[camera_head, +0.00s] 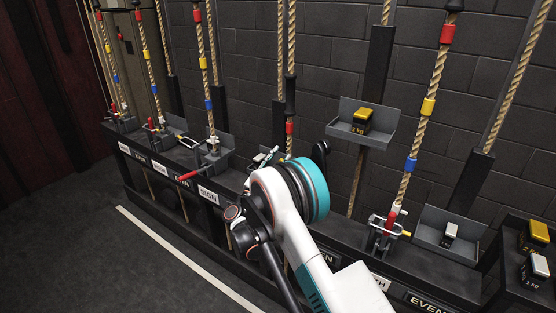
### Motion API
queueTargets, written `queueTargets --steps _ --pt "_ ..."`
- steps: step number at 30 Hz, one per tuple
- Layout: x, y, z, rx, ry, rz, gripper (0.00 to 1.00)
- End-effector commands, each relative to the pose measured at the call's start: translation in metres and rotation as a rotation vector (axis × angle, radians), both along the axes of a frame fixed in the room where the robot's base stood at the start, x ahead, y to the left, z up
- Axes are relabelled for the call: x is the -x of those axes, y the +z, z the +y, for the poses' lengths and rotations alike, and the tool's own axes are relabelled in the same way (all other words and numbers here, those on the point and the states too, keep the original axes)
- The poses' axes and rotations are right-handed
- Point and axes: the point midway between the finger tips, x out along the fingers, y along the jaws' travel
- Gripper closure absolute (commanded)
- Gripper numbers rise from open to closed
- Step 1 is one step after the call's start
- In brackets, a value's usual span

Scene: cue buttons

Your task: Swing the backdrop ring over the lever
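Several rope locks with red-handled levers stand along a dark rail. The SIGN plate (208,195) is readable, and its lever (190,176) lies tilted down to the left. On the right, another red lever (391,218) stands upright by its rope, with a pale metal ring (380,224) close to it. I cannot tell whether the ring is around it. Two levers at the far left, one of them here (151,124), also stand nearly upright. I cannot read which plate says backdrop. My white and teal arm hides the middle of the rail. My gripper does not show.
Ropes with red, yellow and blue bands rise in front of a dark block wall. A grey tray (362,130) holds a yellow-topped weight (362,118). A lower tray (450,242) holds a white-topped weight. More weights stand far right. The floor (90,250) at left is clear.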

Motion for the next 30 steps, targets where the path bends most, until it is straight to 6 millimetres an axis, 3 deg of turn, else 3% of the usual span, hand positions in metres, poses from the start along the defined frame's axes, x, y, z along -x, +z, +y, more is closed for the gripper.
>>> queueTargets --steps 5,18,30 --pt "0.013 -0.008 0.012 0.000 0.002 0.000 0.70" --pt "0.071 -0.044 0.060 0.000 0.003 0.001 0.70" --pt "0.084 -0.051 0.069 0.000 0.002 0.000 0.70"
